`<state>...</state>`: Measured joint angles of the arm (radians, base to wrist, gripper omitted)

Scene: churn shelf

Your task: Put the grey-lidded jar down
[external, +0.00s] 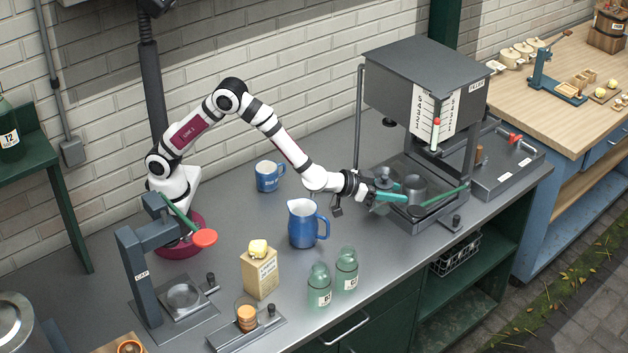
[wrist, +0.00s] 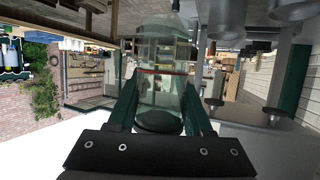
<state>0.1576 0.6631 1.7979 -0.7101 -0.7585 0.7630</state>
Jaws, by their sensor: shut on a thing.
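My gripper (external: 391,191) has its teal fingers around a clear glass jar, in front of the dark grey machine (external: 425,85) at the right of the bench. In the wrist view the glass jar (wrist: 165,58) stands between the fingers (wrist: 162,88), with a dark round part (wrist: 158,122) at its near end. In the external view only a small greyish part (external: 383,174) shows by the fingers; the rest of the jar is hard to make out. I cannot tell whether it touches the surface below.
A grey cup (external: 413,187) stands just right of my gripper on the machine's base. A blue jug (external: 303,226), a blue mug (external: 268,178) and two green glass jars (external: 319,287) (external: 347,270) stand on the grey bench.

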